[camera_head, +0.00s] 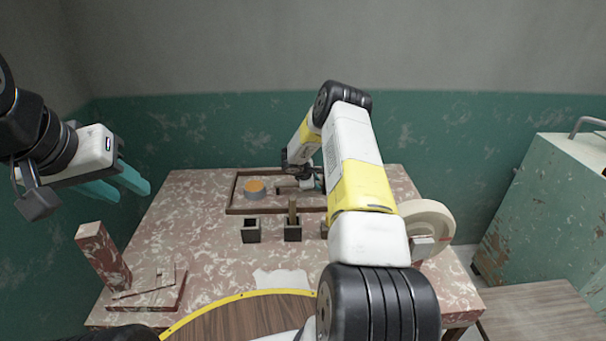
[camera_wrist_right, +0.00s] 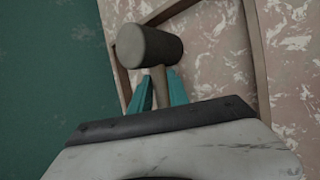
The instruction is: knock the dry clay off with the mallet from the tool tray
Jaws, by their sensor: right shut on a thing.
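My right gripper (camera_wrist_right: 160,86) is shut on the handle of a grey-brown mallet (camera_wrist_right: 150,46), with its teal fingers on either side. The mallet's thick cylindrical head lies beyond the fingertips. In the head view my right gripper (camera_head: 308,182) is over the wooden-rimmed tool tray (camera_head: 237,192) at the back of the table and is largely hidden by my arm. The tray's rim also shows in the right wrist view (camera_wrist_right: 258,60). My left gripper (camera_head: 118,186) is raised at the left, empty, its teal fingers apart. I cannot make out for certain which thing bears the dry clay.
A pale wheel (camera_head: 432,215) is at right. A red block (camera_head: 101,255) and board (camera_head: 150,297) are front left.

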